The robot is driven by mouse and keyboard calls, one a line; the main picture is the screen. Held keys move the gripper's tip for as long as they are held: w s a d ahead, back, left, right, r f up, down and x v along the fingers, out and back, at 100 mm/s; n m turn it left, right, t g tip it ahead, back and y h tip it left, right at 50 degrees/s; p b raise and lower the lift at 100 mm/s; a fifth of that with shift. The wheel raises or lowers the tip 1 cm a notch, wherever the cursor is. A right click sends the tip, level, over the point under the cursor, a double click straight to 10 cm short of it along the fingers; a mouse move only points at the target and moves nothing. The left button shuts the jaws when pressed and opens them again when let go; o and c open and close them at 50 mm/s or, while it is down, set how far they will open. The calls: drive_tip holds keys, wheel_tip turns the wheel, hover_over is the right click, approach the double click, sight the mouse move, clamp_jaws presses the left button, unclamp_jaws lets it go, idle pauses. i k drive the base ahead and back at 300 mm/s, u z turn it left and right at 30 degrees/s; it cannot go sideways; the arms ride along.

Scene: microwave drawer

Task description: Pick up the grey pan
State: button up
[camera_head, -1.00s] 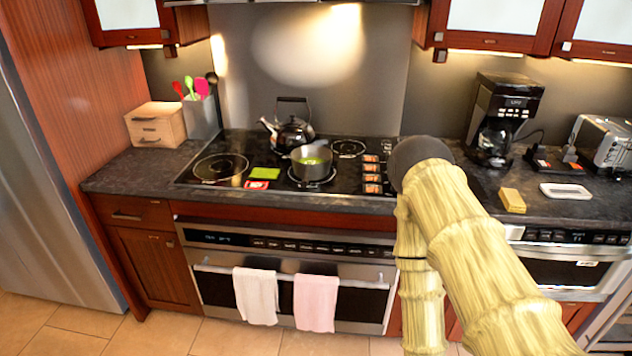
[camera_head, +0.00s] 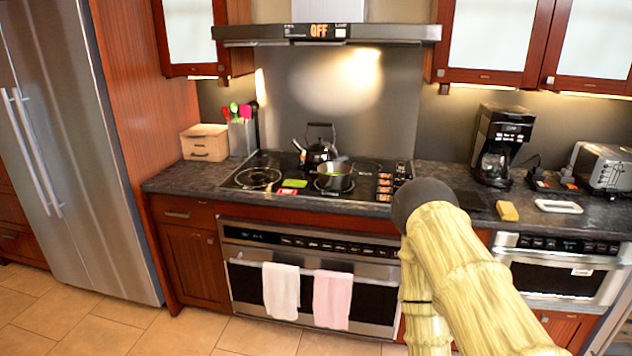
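The grey pan (camera_head: 335,176) sits upright on the black cooktop (camera_head: 240,186), on a front burner right of centre. My arm, in a yellow bamboo-like texture with a dark rounded joint, rises at the lower right, well to the right of the pan. My gripper is not in view.
Small orange-labelled items (camera_head: 385,184) and a green square (camera_head: 294,183) lie on the cooktop. A range hood (camera_head: 326,33) hangs above. Coffee maker (camera_head: 500,145) and toaster (camera_head: 602,166) stand right. Towels (camera_head: 282,290) hang from the oven handle. Floor is clear at lower left.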

sight(332, 181)
drive_tip(key=u, duration=0.7)
drive_tip(key=i, duration=1.05)
drive_tip(key=z, duration=0.25)
